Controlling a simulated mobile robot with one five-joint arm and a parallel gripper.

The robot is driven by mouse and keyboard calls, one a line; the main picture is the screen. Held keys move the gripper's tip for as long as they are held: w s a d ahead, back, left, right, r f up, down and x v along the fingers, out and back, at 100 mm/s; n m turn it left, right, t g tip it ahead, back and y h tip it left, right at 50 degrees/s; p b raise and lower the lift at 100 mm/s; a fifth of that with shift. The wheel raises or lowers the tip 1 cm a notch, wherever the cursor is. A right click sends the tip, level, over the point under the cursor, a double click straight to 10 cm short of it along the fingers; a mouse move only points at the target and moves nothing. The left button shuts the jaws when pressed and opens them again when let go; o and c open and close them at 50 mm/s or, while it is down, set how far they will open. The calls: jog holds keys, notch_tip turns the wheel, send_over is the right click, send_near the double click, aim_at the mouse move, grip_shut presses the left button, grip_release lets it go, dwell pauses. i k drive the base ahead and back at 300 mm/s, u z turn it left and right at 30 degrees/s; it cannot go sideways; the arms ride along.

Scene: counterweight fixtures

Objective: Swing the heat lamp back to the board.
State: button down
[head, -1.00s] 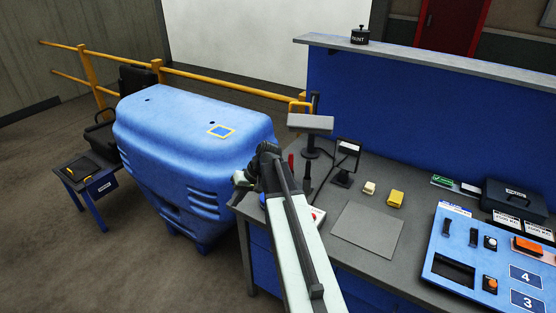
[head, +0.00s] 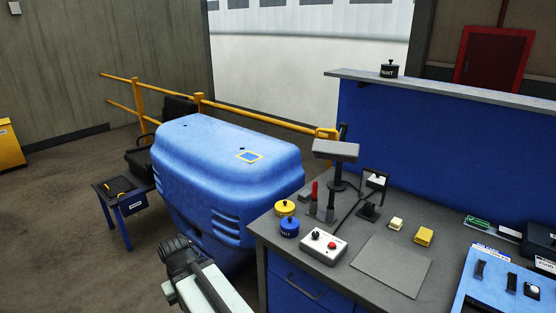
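What looks like the heat lamp (head: 336,149), a grey box-shaped head on a dark post, stands at the back left of the grey workbench. Its head is raised above the bench, near the right end of the blue counterweight (head: 225,185). A flat grey board (head: 391,265) lies on the bench to the right and nearer; I cannot tell whether this is the board meant. My gripper (head: 178,255) is at the lower middle left, in front of the counterweight and well apart from the lamp. Its fingers are too dark and small to read.
A control box (head: 323,246), blue pot (head: 289,227), yellow pot (head: 285,208) and red-tipped tool (head: 314,196) crowd the bench's left end. A small dark stand (head: 373,190) is right of the lamp. A blue panel (head: 515,285) lies at right.

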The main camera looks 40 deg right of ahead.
aim_at(338, 151)
jog(key=u, duration=1.8)
jog(key=k, duration=0.7)
jog(key=z, duration=1.05)
jog(key=i, duration=1)
jog(key=u, duration=0.1)
